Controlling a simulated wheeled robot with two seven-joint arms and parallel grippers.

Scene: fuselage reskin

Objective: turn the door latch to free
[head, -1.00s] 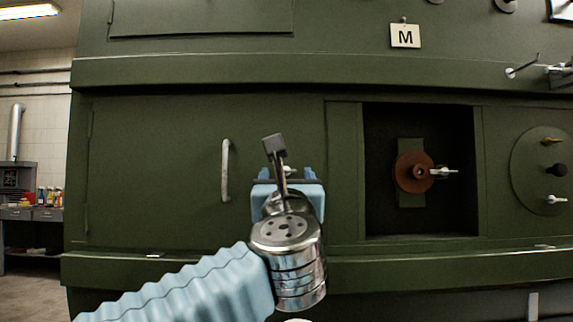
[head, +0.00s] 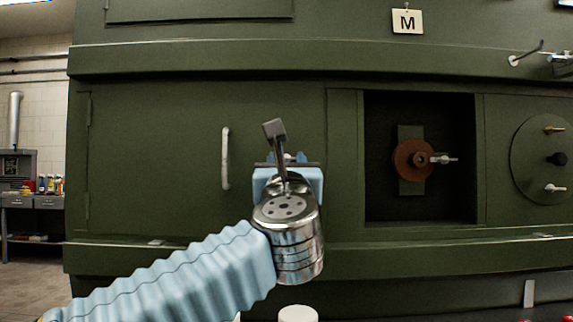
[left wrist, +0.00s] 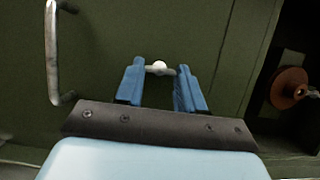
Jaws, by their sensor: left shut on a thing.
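The green door (head: 150,150) is a flat panel with a pale vertical handle (head: 225,158), and it looks shut. The small door latch (left wrist: 158,68), with a pale round end and a short grey lever, sits right of the handle in the left wrist view. The lever lies roughly sideways between the blue fingers. My left gripper (left wrist: 160,80) is shut on the latch. In the head view my left gripper (head: 288,172) is in front of the door's right part, and my wrist hides most of the latch. My right gripper is not in view.
Right of the door is a dark recess (head: 450,205) with a rust-coloured disc (head: 408,172) and small lever. Further right is a round green plate (head: 535,160) with several fittings. A ledge (head: 400,255) runs below the door.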

